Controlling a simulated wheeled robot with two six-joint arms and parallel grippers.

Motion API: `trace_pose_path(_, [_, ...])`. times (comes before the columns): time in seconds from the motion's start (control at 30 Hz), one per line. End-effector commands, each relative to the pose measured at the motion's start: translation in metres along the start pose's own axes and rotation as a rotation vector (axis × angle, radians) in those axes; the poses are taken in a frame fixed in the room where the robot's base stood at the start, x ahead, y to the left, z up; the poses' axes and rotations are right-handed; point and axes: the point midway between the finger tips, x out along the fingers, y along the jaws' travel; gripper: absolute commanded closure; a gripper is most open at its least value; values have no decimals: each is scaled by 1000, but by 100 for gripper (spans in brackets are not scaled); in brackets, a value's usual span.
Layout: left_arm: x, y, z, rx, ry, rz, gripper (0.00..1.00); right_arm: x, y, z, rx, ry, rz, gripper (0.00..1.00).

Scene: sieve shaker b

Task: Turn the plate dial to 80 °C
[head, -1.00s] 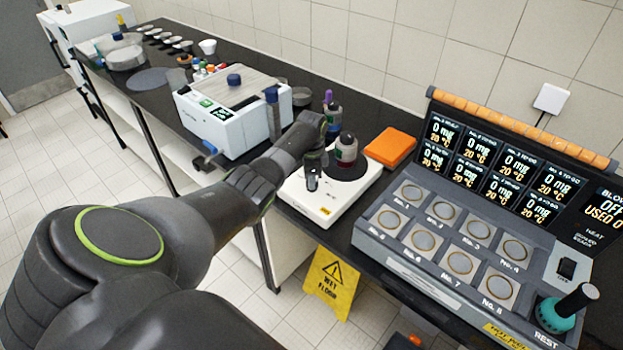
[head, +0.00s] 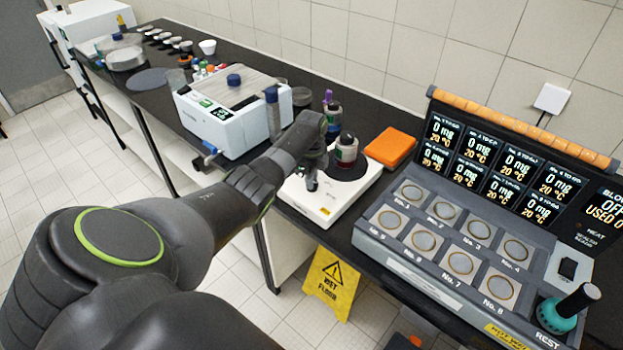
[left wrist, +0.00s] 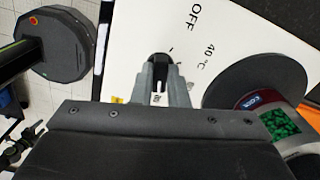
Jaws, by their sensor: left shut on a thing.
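The white hot plate (head: 325,203) stands on the black bench, left of the digestion block. My left gripper (head: 311,180) is over the plate's front left part. In the left wrist view the gripper (left wrist: 160,88) is shut on the dark plate dial (left wrist: 160,60), whose top edge shows between the fingers. The marks OFF and 40 °C (left wrist: 209,50) are printed beside it; other marks are hidden, so the setting cannot be read. My right gripper is not in view.
An orange block (head: 390,147) lies right of the plate. A white boxy device (head: 233,110) stands to the left. The digestion block (head: 450,240) with several round wells fills the right. A yellow wet-floor sign (head: 331,283) stands below the bench edge.

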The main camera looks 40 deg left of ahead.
Motion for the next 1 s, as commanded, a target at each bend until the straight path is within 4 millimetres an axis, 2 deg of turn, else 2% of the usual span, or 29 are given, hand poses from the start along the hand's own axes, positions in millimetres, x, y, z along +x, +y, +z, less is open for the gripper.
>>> trace_pose_path(0.37, [-3,-2,0,6,0,-7,100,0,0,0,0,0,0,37])
trace_pose_path(0.4, [-3,-2,0,6,0,-7,81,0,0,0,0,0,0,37])
trace_pose_path(0.53, [-2,-2,0,5,0,-5,65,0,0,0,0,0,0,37])
trace_pose_path(0.83, [-2,-1,0,4,0,-2,65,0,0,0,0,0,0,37])
trace_pose_path(1.0, [-13,-1,1,3,-1,-4,65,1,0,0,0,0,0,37])
